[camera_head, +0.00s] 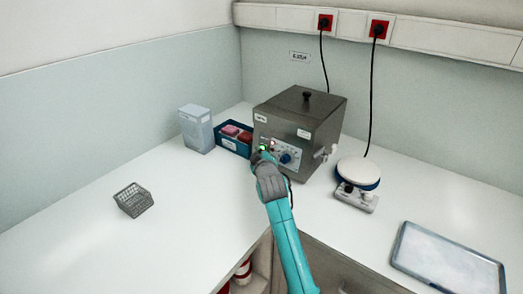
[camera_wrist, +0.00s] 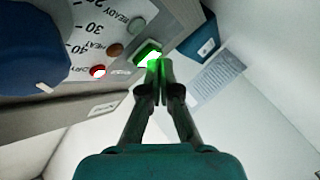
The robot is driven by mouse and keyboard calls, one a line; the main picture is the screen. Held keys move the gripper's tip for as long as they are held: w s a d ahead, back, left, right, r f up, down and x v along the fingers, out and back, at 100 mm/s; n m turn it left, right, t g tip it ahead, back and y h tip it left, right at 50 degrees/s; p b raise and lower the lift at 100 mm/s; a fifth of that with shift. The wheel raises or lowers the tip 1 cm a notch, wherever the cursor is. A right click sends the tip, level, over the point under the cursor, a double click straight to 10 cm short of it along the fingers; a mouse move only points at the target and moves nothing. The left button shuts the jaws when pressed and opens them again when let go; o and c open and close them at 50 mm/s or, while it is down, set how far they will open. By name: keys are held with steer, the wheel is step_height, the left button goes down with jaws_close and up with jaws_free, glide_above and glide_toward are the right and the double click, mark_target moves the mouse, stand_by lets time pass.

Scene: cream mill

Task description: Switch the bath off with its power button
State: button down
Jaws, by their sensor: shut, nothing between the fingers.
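The bath (camera_head: 298,118) is a grey metal box with a black-knobbed lid, on the counter in the corner. Its front panel has a blue dial (camera_head: 286,158), which also shows large in the wrist view (camera_wrist: 32,45). The power button (camera_wrist: 148,54) glows green on the panel, beside a lit red lamp (camera_wrist: 97,71) and two dull lamps. My gripper (camera_head: 262,153) is at the left part of the panel. In the wrist view my gripper (camera_wrist: 160,68) is shut and empty, its tips at the green button's edge. I cannot tell whether they touch it.
A blue crate (camera_head: 226,144) with red and pink items and a pale blue box (camera_head: 195,129) stand left of the bath. A hotplate (camera_head: 358,178) stands right of it. A wire basket (camera_head: 133,200) and a tray (camera_head: 447,263) lie farther out. The left counter is mostly clear.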

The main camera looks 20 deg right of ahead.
steer(key=shift+w+d, duration=0.15)
stand_by(0.4)
steer(key=shift+s+a, duration=0.3)
steer(key=shift+a, duration=0.05)
steer(key=s+a+r, duration=0.1)
steer(key=s+a, duration=0.2)
steer(key=a, duration=0.1)
steer(key=shift+s+a, duration=0.25)
steer(key=shift+a, duration=0.15)
stand_by(0.6)
